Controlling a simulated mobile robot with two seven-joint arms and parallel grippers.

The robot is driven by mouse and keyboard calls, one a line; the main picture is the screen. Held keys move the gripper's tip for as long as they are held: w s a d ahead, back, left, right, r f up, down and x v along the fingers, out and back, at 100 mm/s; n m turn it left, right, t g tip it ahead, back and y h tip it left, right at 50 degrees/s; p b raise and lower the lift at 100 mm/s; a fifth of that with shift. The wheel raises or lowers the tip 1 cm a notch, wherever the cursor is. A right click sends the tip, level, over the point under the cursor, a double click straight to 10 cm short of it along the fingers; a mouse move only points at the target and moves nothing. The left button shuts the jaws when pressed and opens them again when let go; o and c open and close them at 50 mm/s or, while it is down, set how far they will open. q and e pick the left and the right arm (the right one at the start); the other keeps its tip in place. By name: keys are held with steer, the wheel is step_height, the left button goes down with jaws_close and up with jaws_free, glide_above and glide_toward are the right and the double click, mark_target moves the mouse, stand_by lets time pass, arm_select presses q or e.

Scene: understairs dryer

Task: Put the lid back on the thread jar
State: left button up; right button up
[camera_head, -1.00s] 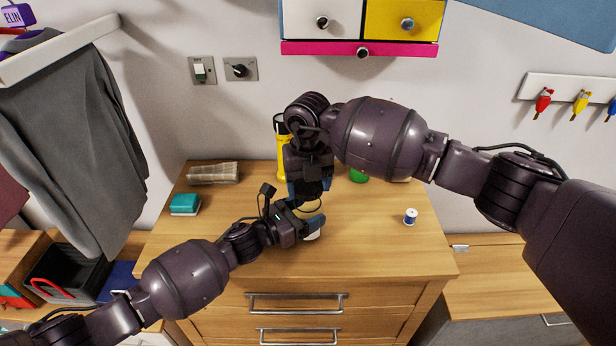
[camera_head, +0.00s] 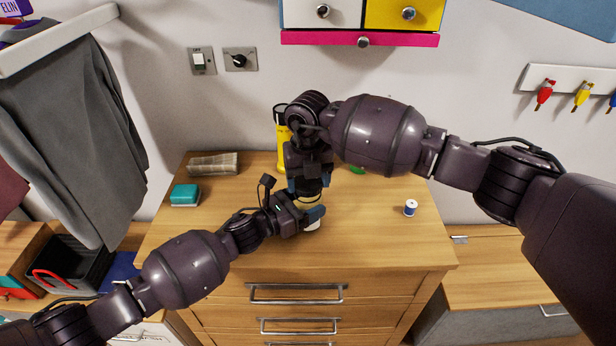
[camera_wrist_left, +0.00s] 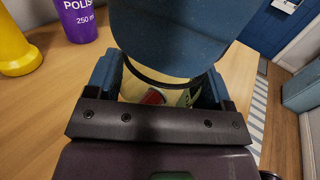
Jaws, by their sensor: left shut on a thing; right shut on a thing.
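The thread jar (camera_head: 313,226) stands on the wooden chest top, mostly hidden; its pale lower part shows below my left gripper. My left gripper (camera_head: 305,211) is shut around the jar's side. In the left wrist view the pale jar (camera_wrist_left: 160,94) with a red patch sits between the blue fingers. My right gripper (camera_head: 308,190) is directly above, pointing down, shut on what seems to be the lid; a yellowish band (camera_head: 308,200) shows under its fingers. A blue finger of it fills the top of the wrist view. Whether lid and jar touch is hidden.
A white and blue spool (camera_head: 410,208) stands at right. The chest top's front is clear.

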steer(key=shift+f, duration=0.55)
stand_by(0.5)
arm_select(q)
steer(key=c, duration=0.4)
steer(key=shift+c, duration=0.2)
arm_select(e)
steer(key=m, duration=0.6)
steer(key=shift+a, duration=0.1)
steer(key=m, duration=0.5)
steer(key=shift+a+m, duration=0.1)
steer(key=shift+m, duration=0.3)
steer(key=m, duration=0.7)
steer(key=shift+w+a, duration=0.1)
steer(key=shift+w, duration=0.1)
steer(key=m, duration=0.5)
steer(key=shift+a+m, duration=0.1)
steer(key=shift+m, duration=0.3)
steer(key=shift+w+m, duration=0.1)
steer(key=shift+m, duration=0.6)
